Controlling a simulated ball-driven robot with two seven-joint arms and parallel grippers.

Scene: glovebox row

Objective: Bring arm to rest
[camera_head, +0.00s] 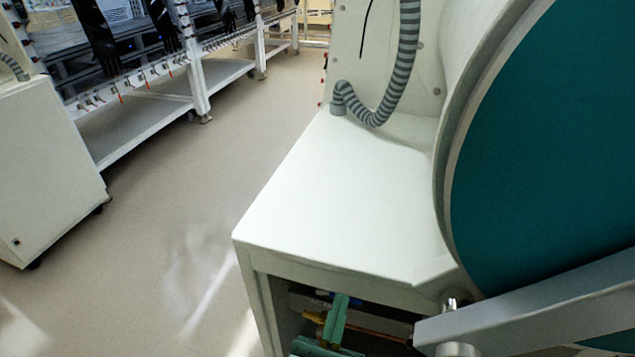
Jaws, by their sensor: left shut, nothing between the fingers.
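My left gripper (337,317) shows at the bottom edge, just right of the middle. Its green fingers are shut and empty. They point up the picture in front of the dark open space under a white cabinet's top. Most of the left arm is cut off by the lower edge. My right gripper is not in view.
The white cabinet top (335,205) is bare, with a ribbed grey hose (402,75) behind. A large round teal door (560,150) with a grey bar (540,305) fills the right. A white cabinet (45,165) stands left; the floor (190,215) between is clear.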

